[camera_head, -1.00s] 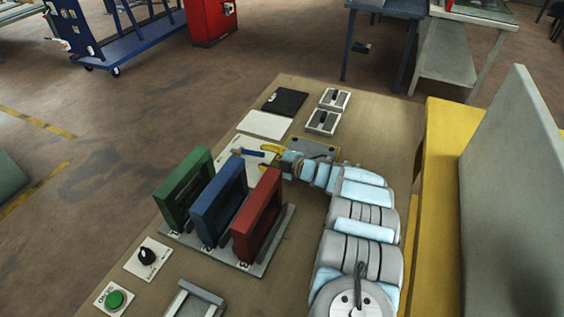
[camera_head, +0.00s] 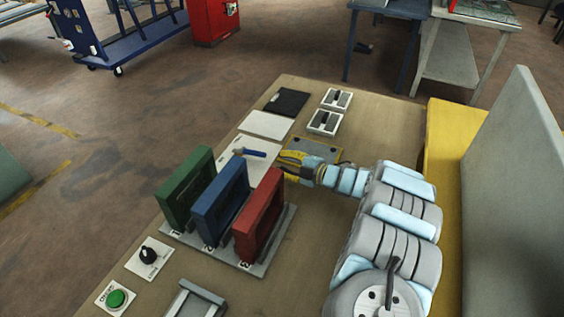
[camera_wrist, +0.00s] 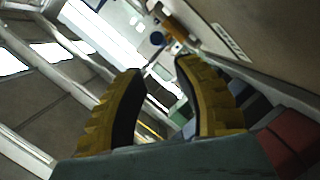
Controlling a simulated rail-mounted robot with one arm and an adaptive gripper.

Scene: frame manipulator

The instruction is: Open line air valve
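The air valve has a blue handle (camera_head: 250,153) and lies on a white plate (camera_head: 262,173) behind the coloured frames. The handle points roughly left to right. My gripper (camera_head: 284,162) has yellow fingers and is just right of the handle, apart from it. In the wrist view my gripper (camera_wrist: 160,95) is open, with nothing between its fingers. The valve's writing is too small to read.
A green frame (camera_head: 184,190), a blue frame (camera_head: 221,205) and a red frame (camera_head: 260,217) stand in front. A yellow plate (camera_head: 322,149) lies behind my gripper. Switches (camera_head: 324,122) are at the back. A black knob (camera_head: 148,256) and green button (camera_head: 115,298) are front left.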

